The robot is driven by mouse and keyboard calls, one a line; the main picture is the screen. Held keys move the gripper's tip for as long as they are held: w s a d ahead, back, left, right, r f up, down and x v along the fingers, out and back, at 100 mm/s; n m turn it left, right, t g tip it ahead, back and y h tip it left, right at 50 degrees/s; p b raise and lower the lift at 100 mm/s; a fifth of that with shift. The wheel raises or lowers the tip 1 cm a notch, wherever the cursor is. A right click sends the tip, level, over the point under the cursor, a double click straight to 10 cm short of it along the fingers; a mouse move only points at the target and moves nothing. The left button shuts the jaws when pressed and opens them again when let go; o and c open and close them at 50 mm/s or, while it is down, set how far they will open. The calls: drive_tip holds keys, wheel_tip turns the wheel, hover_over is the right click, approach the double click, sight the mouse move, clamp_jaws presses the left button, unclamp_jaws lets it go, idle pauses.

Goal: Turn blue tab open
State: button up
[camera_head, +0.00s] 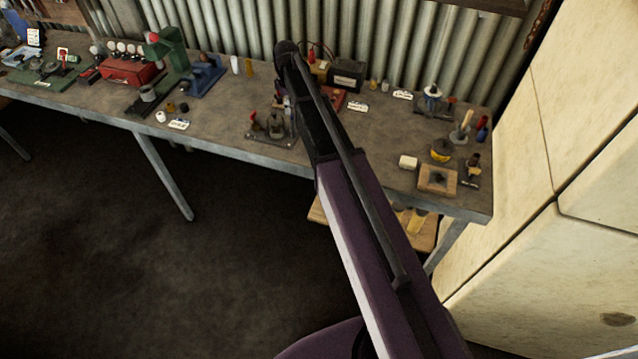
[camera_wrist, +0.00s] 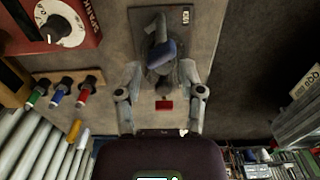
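In the wrist view a blue tab (camera_wrist: 162,53) sits on a grey metal fitting (camera_wrist: 157,28), which stands on a dark plate (camera_wrist: 178,22) with a small label at its corner. My gripper (camera_wrist: 160,68) is open, with one finger on the left and one on the right of the fitting. Nothing is held between the fingers. I cannot tell whether either finger touches the fitting. In the head view my arm crosses the bench, and I cannot make out the gripper or the blue tab there.
The wrist view shows a red box with a dial (camera_wrist: 57,28) at upper left and a wooden strip with green, blue and red pegs (camera_wrist: 62,90) below it. In the head view the workbench (camera_head: 215,125) holds many small tools; a pale cabinet (camera_head: 570,130) stands at right.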

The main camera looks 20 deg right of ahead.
drive_tip(key=shift+r+p, duration=5.35)
drive_tip(key=shift+r, duration=0.3)
drive_tip(key=s+f+m+b, duration=0.3)
drive_tip(key=s+f+b, duration=0.3)
drive_tip(key=s, duration=0.4)
drive_tip(key=s+f+m+b, duration=0.4)
drive_tip(key=s+f+b, duration=0.2)
drive_tip(key=s, duration=0.4)
drive_tip(key=s+f+m+b, duration=0.3)
drive_tip(key=s+f+b, duration=0.3)
drive_tip(key=s, duration=0.3)
drive_tip(key=shift+s+m, duration=0.4)
drive_tip(key=shift+d, duration=0.1)
drive_tip(key=shift+d, duration=0.1)
